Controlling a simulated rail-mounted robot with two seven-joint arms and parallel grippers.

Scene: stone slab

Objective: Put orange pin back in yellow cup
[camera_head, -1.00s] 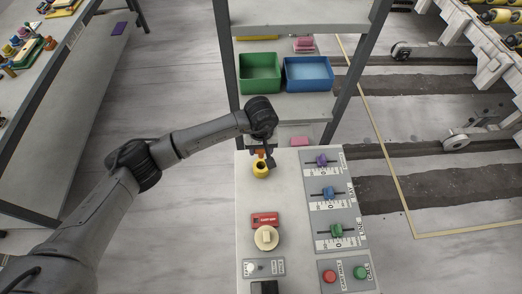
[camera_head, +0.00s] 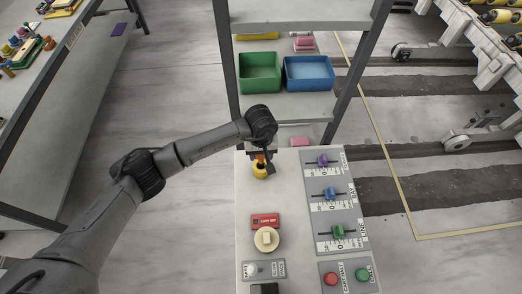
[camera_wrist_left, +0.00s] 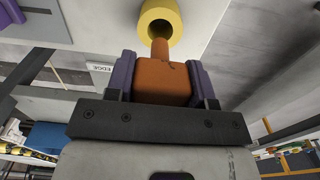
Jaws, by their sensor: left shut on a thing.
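The yellow cup (camera_head: 260,173) stands near the far end of the pale slab in the head view. The orange pin (camera_head: 260,160) is right above it, between the fingers of my left gripper (camera_head: 261,156). In the left wrist view, my left gripper (camera_wrist_left: 163,82) is shut on the thick orange block end of the pin (camera_wrist_left: 163,78). The pin's narrow shaft points at the open mouth of the yellow cup (camera_wrist_left: 173,14) and overlaps its rim. I cannot tell how far the shaft is inside. My right gripper is not in view.
A panel with purple, blue and green sliders (camera_head: 330,194) lies right of the cup. Green (camera_head: 260,88) and blue (camera_head: 309,88) bins stand on the shelf behind. Slab around the knob is partly bare.

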